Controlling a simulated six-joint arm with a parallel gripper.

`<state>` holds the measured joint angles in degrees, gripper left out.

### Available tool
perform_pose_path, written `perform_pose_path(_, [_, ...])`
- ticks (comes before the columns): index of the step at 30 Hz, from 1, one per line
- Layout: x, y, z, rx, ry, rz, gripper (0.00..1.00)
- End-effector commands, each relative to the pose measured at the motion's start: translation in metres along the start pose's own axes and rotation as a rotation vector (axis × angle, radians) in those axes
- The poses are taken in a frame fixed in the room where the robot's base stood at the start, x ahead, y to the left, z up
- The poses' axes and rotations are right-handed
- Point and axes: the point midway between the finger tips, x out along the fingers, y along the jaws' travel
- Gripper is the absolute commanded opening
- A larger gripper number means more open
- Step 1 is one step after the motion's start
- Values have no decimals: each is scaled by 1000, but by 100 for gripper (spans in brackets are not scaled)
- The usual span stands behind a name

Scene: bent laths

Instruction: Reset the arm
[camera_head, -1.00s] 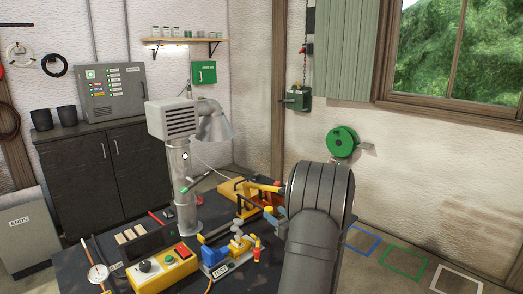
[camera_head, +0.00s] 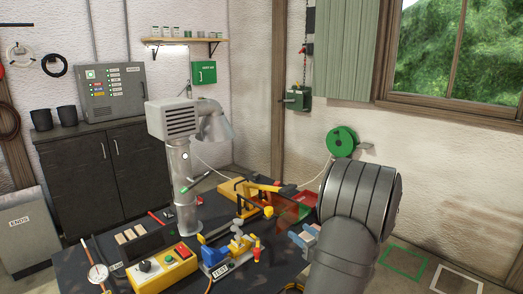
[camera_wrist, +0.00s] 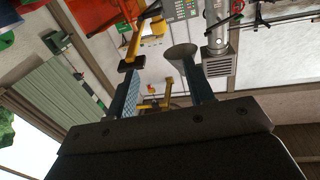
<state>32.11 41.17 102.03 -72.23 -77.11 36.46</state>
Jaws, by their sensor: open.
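My gripper (camera_head: 304,238) hangs over the right part of the dark workbench (camera_head: 108,262) in the head view. My grey arm hides part of what lies behind and below it. In the wrist view my gripper (camera_wrist: 163,92) shows two blue-grey fingers spread apart with nothing between them. It is open and empty. No bent lath can be made out in my gripper.
A yellow tool with an orange guard (camera_head: 292,212) and a red tray (camera_head: 312,194) stand just left of my arm. A blue and yellow clamp fixture (camera_head: 217,256), a yellow control box (camera_head: 160,272) and a grey extractor column (camera_head: 181,175) stand further left.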

Motion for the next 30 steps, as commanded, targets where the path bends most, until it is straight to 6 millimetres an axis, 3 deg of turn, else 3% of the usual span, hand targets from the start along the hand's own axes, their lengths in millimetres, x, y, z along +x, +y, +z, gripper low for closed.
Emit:
perform_pose_path(6, [2, 0, 0, 0, 0, 0, 48])
perform_pose_path(11, [15, 0, 0, -1, 1, -2, 48])
perform_pose_path(30, [140, -1, 0, -2, 1, -4, 48])
